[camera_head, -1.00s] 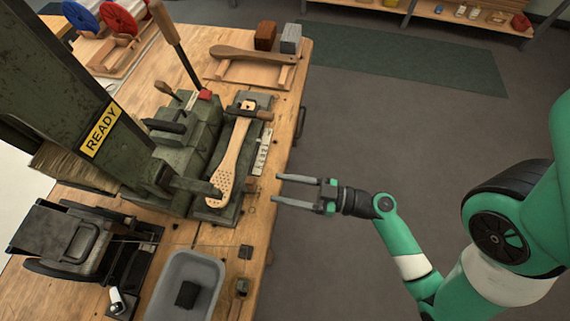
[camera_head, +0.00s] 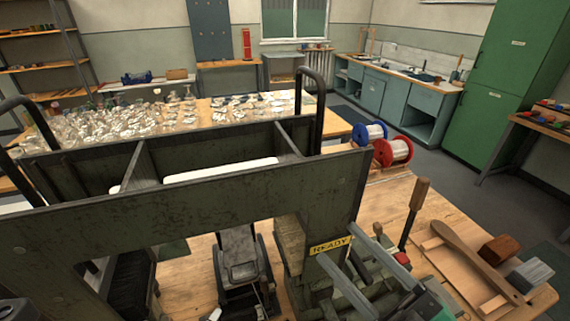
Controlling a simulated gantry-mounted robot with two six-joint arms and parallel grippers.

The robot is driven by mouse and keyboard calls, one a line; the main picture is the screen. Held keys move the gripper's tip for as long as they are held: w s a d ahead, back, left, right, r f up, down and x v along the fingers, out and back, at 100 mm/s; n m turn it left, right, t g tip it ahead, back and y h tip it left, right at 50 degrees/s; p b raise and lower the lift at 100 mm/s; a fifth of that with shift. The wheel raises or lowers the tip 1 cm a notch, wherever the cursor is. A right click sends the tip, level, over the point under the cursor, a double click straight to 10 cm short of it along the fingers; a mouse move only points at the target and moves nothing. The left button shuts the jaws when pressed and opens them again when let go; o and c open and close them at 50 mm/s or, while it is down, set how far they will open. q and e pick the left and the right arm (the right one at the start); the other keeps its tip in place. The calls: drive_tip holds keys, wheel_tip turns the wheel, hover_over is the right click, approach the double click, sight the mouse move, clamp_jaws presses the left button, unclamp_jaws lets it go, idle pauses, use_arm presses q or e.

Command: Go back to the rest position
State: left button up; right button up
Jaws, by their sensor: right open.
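My right gripper (camera_head: 338,245) is in the lower right of the head view, with its two grey fingers apart and pointing up and left. It is open, and nothing shows between the fingers. A little of my green right arm shows at the bottom edge. My left gripper is not in view. The perforated brush body on the machine is out of view or hidden.
A wooden brush body (camera_head: 475,255) lies on a wooden rack at the right, beside brown (camera_head: 499,249) and grey (camera_head: 532,274) blocks. A lever (camera_head: 414,212) stands upright near my right gripper. Blue (camera_head: 370,133) and red (camera_head: 394,152) spools sit behind. A green cabinet (camera_head: 510,85) stands farther back.

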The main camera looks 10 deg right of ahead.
wheel_tip(320, 180, up, 14)
drive_tip(key=a+t+p, duration=0.1)
drive_tip(key=a+t, duration=0.1)
drive_tip(key=t, duration=0.1)
drive_tip(key=s+d+r+m+t+h, duration=0.4)
drive_tip(key=d+r+m+t+h, duration=0.35)
drive_tip(key=r+m+h, duration=0.55)
wheel_tip(320, 180, up, 36)
drive_tip(key=m+y+p, duration=0.2)
drive_tip(key=m+p, duration=0.1)
drive_tip(key=p, duration=3.6)
wheel_tip(320, 180, down, 45)
drive_tip(key=b, duration=4.5)
drive_tip(key=shift+d+r+g, duration=0.2)
drive_tip(key=shift+d+g, duration=0.15)
